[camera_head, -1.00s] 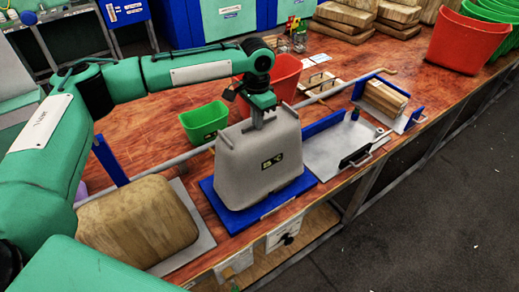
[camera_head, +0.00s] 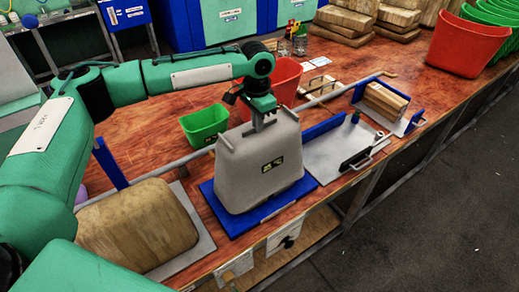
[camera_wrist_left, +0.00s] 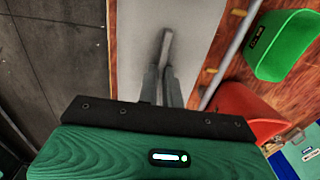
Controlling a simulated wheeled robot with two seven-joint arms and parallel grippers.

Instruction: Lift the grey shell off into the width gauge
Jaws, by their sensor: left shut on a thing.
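The grey shell (camera_head: 255,170) stands upright on a blue base plate (camera_head: 219,217) at the front of the bench, its black label facing front. My left gripper (camera_head: 262,123) is above it, shut on the upright grip at its top. In the left wrist view, my left gripper's fingers (camera_wrist_left: 166,84) close over a narrow bar on the pale grey surface (camera_wrist_left: 190,30). I see no gap between shell and plate. To the right is a blue-walled frame (camera_head: 403,124) holding brown blocks, and a grey plate (camera_head: 325,150) with a black handle; I cannot tell which is the width gauge. My right gripper is not in view.
A brown block (camera_head: 140,225) lies on a grey plate at the left. A green bin (camera_head: 205,126) and a red bin (camera_head: 286,80) stand behind the shell. A grey rail runs along the bench behind it. A larger red bin (camera_head: 468,42) is at the far right.

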